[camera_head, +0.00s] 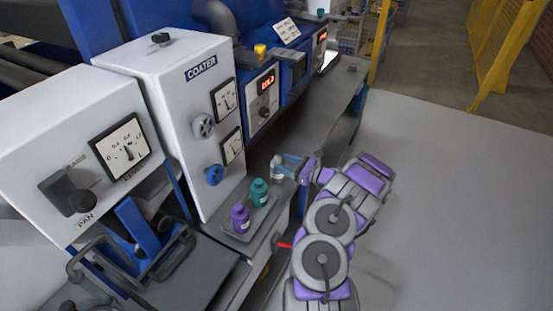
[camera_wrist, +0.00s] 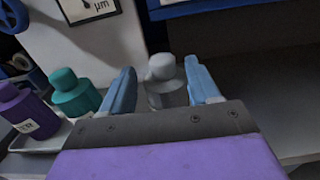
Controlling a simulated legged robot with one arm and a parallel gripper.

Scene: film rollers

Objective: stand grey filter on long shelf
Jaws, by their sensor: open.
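The grey filter (camera_wrist: 163,90), a small grey bottle-shaped piece with a rounded cap, stands upright between my two blue fingers in the wrist view. My gripper (camera_wrist: 159,66) is open around it, with a visible gap on the right; contact on the left cannot be told. In the head view, my gripper (camera_head: 285,163) reaches left over the grey ledge at the machine's front, and the filter (camera_head: 276,171) shows small and pale at its fingertips. The long shelf is probably the grey ledge (camera_head: 338,99) running along under the blue panels.
A grey tray (camera_head: 245,234) holds a purple bottle (camera_head: 240,218) and a teal bottle (camera_head: 259,192), left of my gripper. The white COATER cabinet (camera_head: 170,100) rises behind them, with a blue knob (camera_head: 214,175) sticking out. Open floor (camera_head: 450,180) lies to the right.

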